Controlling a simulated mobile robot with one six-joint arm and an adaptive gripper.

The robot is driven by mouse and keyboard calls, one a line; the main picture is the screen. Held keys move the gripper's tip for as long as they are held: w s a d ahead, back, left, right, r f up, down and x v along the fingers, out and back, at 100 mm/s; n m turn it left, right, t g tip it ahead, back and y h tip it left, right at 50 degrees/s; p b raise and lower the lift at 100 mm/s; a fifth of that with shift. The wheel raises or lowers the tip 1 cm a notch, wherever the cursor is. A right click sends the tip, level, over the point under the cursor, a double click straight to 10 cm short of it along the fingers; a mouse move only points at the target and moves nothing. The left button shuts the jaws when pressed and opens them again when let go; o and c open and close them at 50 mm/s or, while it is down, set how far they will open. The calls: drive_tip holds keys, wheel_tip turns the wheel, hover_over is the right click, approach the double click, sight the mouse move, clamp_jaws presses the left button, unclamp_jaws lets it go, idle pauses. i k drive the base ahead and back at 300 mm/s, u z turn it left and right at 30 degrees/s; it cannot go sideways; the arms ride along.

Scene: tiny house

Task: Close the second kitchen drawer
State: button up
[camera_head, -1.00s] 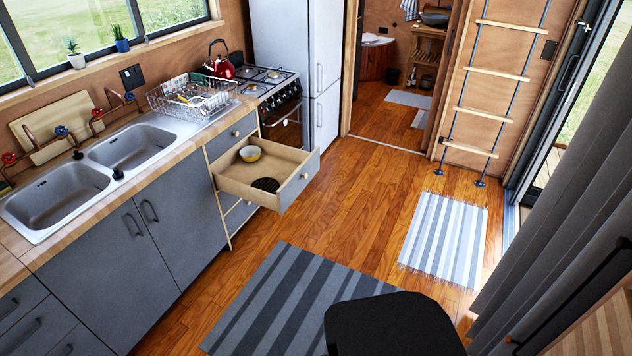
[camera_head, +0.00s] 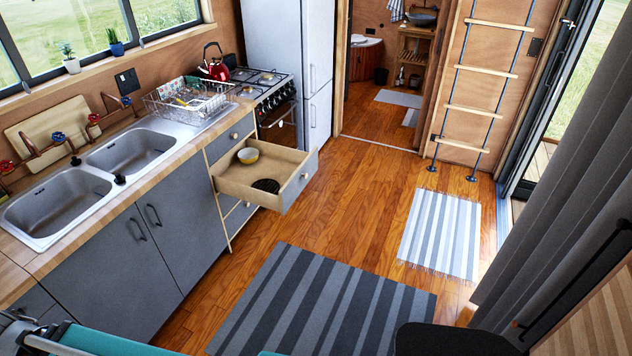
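The second kitchen drawer (camera_head: 297,188) is pulled far out from the grey cabinet between the sink and the stove. It has a grey front with a light round knob and a light wooden inside. A yellow and white bowl (camera_head: 248,156) sits toward its back left, and a dark round item (camera_head: 265,186) lies on its floor. The top drawer (camera_head: 230,136) above it is shut, and so is the drawer below, as far as it shows. My gripper is not clearly in view; teal and dark parts at the bottom left seem to be of my arm.
The counter holds a double sink (camera_head: 66,203) and a dish rack (camera_head: 188,98). The stove (camera_head: 268,86) stands beyond the drawers. A dark striped rug (camera_head: 318,300) and a light striped rug (camera_head: 441,235) lie on the wooden floor, which is clear before the drawer.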

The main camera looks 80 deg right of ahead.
sight(292, 169)
drive_tip(key=z, duration=1.95)
drive_tip(key=k, duration=0.75)
drive_tip(key=z, duration=0.5)
drive_tip(key=i, duration=0.45)
drive_tip(key=z, duration=0.1)
